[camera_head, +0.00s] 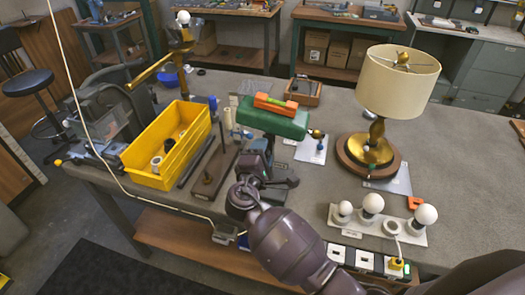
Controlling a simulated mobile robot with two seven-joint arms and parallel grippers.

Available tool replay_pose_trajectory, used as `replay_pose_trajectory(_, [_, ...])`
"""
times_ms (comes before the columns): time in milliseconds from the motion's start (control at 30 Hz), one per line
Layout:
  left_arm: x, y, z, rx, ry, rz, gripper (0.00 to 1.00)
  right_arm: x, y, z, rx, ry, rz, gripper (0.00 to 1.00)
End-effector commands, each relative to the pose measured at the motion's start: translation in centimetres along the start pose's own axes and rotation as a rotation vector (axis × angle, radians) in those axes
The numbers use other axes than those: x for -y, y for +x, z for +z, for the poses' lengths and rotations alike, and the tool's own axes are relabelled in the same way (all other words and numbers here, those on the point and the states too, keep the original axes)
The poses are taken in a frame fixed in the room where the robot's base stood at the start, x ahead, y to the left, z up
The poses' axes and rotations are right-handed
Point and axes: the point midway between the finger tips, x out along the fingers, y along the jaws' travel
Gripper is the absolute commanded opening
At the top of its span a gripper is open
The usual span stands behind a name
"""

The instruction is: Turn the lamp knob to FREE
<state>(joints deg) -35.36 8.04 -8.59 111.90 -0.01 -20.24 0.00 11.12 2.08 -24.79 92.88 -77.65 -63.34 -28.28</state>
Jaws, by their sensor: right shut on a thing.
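A brass table lamp with a cream shade (398,84) stands upright at the right of the bench, on a round wooden base (349,160). A small green part shows low on its base. I cannot read any knob setting or the word FREE. My right gripper (265,150) is at the near side of a green block (273,120) in the middle of the bench, well left of the lamp. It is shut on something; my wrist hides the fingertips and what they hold. My left gripper is not in view.
An orange tool (276,105) lies on the green block. A yellow bin (148,172) holds several small parts at left. A brass swing arm (152,72) with a bulb rises behind it. A white board (377,224) with bulbs lies at front right.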

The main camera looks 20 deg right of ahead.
Motion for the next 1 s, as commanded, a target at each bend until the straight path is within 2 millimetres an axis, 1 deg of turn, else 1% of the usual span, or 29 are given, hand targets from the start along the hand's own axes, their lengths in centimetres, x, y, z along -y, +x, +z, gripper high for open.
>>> replay_pose_trajectory(533, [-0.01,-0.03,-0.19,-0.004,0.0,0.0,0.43,0.01,-0.03,-0.05,-0.002,-0.028,0.0,0.22])
replay_pose_trajectory(567, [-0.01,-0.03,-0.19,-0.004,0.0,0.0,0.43,0.01,-0.03,-0.05,-0.002,-0.028,0.0,0.47])
replay_pose_trajectory(700, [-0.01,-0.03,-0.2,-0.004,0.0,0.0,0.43,0.01,-0.03,-0.04,-0.001,-0.028,0.0,0.69])
replay_pose_trajectory(733, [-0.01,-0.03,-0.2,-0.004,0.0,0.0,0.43,0.01,-0.02,-0.04,-0.001,-0.027,0.0,0.71])
replay_pose_trajectory(1000, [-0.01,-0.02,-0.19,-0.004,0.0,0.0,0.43,0.02,-0.1,-0.03,-0.001,-0.026,0.0,0.71])
